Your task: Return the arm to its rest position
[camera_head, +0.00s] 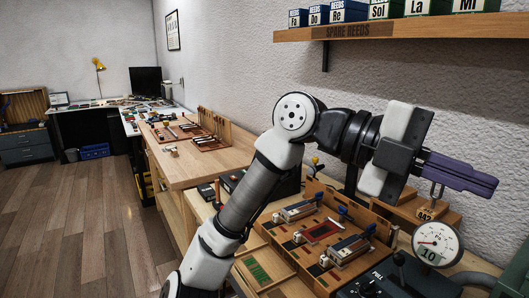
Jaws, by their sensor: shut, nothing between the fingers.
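My arm rises from the bottom of the head view, bends at a white joint, and reaches to the right above the workbench. My gripper (484,186) has dark purple fingers that point right, in front of the wall. The fingers are shut together with nothing seen between them.
A wooden tray (274,232) with small parts and a round dial gauge (437,243) lie below the arm. A shelf (400,29) with labelled reed boxes runs above. A wooden bench (185,174) extends left; the floor (75,220) there is clear.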

